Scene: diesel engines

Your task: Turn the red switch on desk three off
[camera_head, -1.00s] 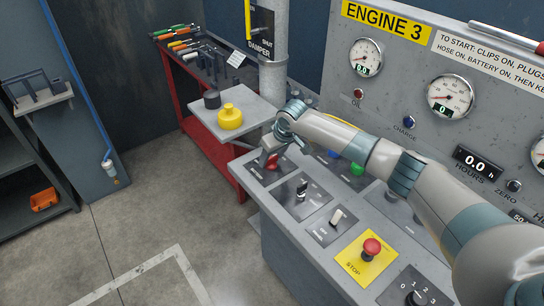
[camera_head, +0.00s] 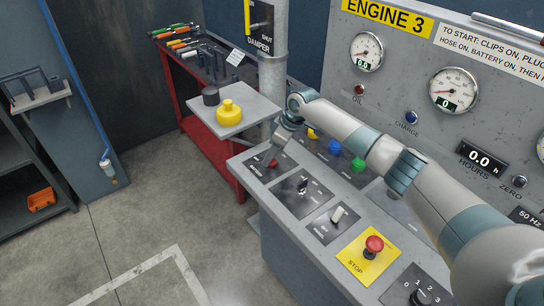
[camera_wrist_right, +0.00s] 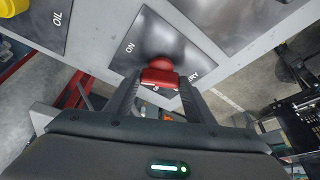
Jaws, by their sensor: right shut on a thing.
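The red switch (camera_head: 273,163) sits on a dark plate (camera_head: 259,175) at the far left end of the grey sloping desk under the ENGINE 3 sign (camera_head: 387,15). In the right wrist view the red switch (camera_wrist_right: 161,72) stands between my two dark fingers, with ON lettered to its left. My right gripper (camera_head: 277,153) points down over the plate, and in the right wrist view it (camera_wrist_right: 160,86) is shut on the red switch's handle. The exact angle of the switch is hard to tell. My left gripper is not in view.
Along the desk are a black rotary switch (camera_head: 303,185), a white toggle (camera_head: 338,213), a red stop button (camera_head: 374,244) and green (camera_head: 359,164) and blue (camera_head: 334,147) buttons. A shelf with a yellow knobbed piece (camera_head: 229,113) stands left of the desk. The floor in front is open.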

